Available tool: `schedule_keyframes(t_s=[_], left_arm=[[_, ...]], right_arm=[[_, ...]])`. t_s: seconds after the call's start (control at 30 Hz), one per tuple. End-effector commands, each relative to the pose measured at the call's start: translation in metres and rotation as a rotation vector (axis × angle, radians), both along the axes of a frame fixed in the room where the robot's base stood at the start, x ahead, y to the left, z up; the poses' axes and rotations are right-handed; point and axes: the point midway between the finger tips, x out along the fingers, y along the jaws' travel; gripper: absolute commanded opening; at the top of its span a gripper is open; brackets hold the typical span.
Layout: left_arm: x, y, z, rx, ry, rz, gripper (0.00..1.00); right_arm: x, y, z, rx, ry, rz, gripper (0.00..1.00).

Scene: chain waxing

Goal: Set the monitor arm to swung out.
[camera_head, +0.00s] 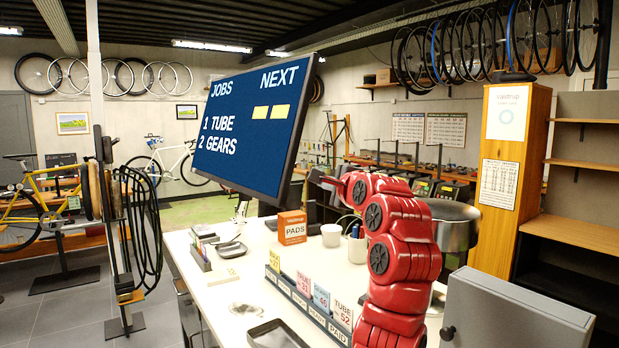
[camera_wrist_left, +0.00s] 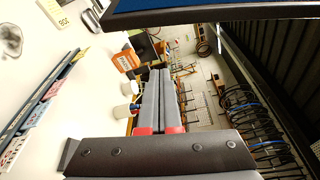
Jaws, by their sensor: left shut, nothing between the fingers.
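The monitor (camera_head: 250,128) hangs above the bench, its blue job screen turned toward me and somewhat to the left. The monitor arm that bears it is hidden behind the panel. In the left wrist view the monitor's dark edge (camera_wrist_left: 200,14) runs along the top, apart from my fingers. My left gripper (camera_wrist_left: 160,74) is shut and empty, its two grey fingers side by side. In the head view my red arm rises right of the monitor, and its own links mostly hide the gripper. My right gripper is not in view.
On the white bench (camera_head: 235,290) stand an orange PADS box (camera_head: 292,227), two white cups (camera_head: 331,235) (camera_head: 357,248) and a card rack (camera_head: 305,300). A grey cabinet (camera_head: 515,315) stands at front right. A post with hanging cables (camera_head: 140,225) stands left.

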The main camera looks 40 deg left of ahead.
Motion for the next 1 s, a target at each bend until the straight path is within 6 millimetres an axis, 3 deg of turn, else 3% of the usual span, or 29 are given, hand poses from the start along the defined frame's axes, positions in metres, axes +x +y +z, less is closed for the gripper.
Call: schedule_keyframes(t_s=[0.53, 1.0], left_arm=[[0.045, 0.080, -0.005, 0.001, 0.003, 0.001, 0.00], [0.011, 0.085, 0.003, 0.001, -0.001, 0.000, 0.00]], right_arm=[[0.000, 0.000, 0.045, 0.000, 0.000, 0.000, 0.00], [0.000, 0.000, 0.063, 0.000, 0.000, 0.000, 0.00]])
